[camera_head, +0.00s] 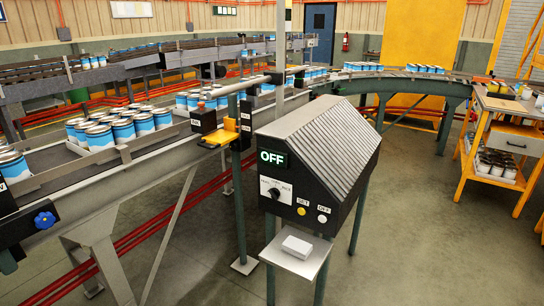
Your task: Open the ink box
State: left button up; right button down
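No thing in view carries a readable "ink box" label, so I cannot tell for sure which one it is. A black control box with a ribbed grey sloping top (330,125) stands on green legs in the middle. Its front has a lit "OFF" display (272,158), a dial (275,190), and a yellow and a white button. A small white box (297,246) lies on the shelf below, apparently closed. A smaller black unit with a yellow-orange tray-like part (221,134) is mounted at the conveyor's edge. Neither of my grippers is in view.
A roller conveyor (165,160) with several blue-and-white cans runs along the left and curves across the back. A yellow workbench (505,150) with a drawer stands at right. The floor (430,230) between is clear.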

aim_at(203, 120)
jog(key=i+j, duration=0.35)
jog(key=i, duration=0.15)
jog(key=i+j, duration=0.35)
jog(key=i, duration=0.15)
